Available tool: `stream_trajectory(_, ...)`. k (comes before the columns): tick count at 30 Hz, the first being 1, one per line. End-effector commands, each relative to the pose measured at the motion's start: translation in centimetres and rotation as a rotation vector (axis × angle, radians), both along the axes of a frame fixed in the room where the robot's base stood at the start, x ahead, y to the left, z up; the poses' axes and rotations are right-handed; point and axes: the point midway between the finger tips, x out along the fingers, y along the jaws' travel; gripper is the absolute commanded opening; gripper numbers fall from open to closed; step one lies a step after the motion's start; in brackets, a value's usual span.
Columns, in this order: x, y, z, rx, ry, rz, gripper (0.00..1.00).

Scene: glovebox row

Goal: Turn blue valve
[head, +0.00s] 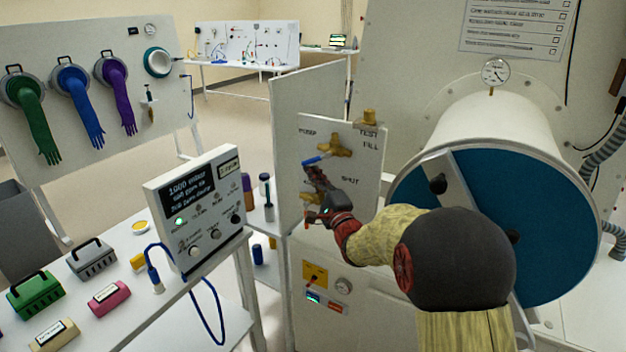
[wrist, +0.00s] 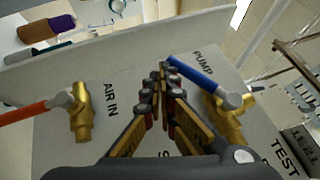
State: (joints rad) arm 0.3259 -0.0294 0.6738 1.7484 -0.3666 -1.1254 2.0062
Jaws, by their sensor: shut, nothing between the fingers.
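The blue valve has a blue lever (head: 317,160) on a brass body (head: 336,146), mounted on the white panel (head: 360,196) under the PUMP label. In the wrist view the blue lever (wrist: 203,82) slants from its brass body (wrist: 232,122) up and left toward my fingertips. My gripper (head: 313,178) is shut and empty, just below the lever in the head view. In the wrist view my gripper's tips (wrist: 166,76) meet close beside the lever's free end. I cannot tell whether they touch it.
An orange-lever valve (wrist: 80,112) marked AIR IN sits on the same panel. A brass fitting (head: 369,117) stands at the panel's top right by TEST FILL. A blue-faced drum (head: 440,195) is close on the right. A display box (head: 200,210) stands on the left table.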

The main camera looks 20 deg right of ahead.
Motion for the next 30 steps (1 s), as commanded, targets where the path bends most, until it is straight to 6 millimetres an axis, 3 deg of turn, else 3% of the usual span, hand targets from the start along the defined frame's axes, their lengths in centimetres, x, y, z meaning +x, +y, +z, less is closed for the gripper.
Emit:
stream_trajectory(13, 1.5, 1.2, 1.8, 0.0, -0.001, 0.0, 0.0)
stream_trajectory(30, 1.8, 1.3, 2.3, 0.0, -0.001, 0.0, 0.0)
